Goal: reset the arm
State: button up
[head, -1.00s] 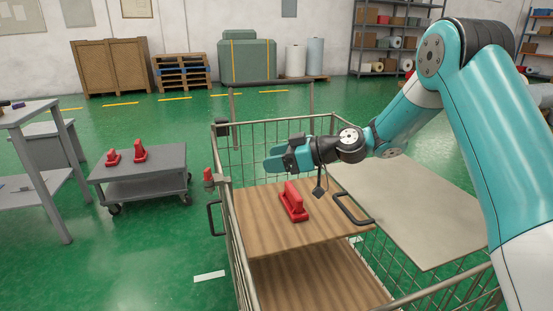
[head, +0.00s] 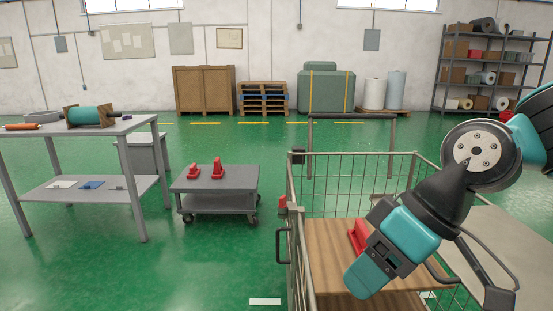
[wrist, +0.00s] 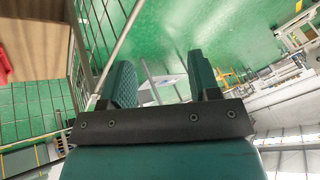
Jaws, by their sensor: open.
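My gripper (wrist: 163,82) is open in the wrist view, with its two teal fingers apart and nothing between them. In the head view the arm is folded at the right, and the teal gripper body hangs pointing down and left over the wire cage cart (head: 360,154). It partly covers a red handled block (head: 357,238) on the cart's wooden shelf (head: 325,240). I cannot tell from the head view how far above the shelf it is.
A grey trolley (head: 245,180) with two red handled blocks (head: 217,168) stands left of the cart. A grey workbench (head: 140,126) holding a teal roller (head: 90,116) is farther left. A pale panel (head: 505,235) lies at the right.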

jog(key=s+d+m+h+p, duration=0.1)
jog(key=s+d+m+h, duration=0.15)
jog(key=s, duration=0.55)
notch_tip(320, 180, up, 18)
jog(key=p, duration=1.8)
jog(key=shift+d+r+n+g, duration=0.2)
jog(key=shift+r+n+g, duration=0.05)
jog(key=shift+n+g, duration=0.15)
jog(key=shift+y, duration=0.25)
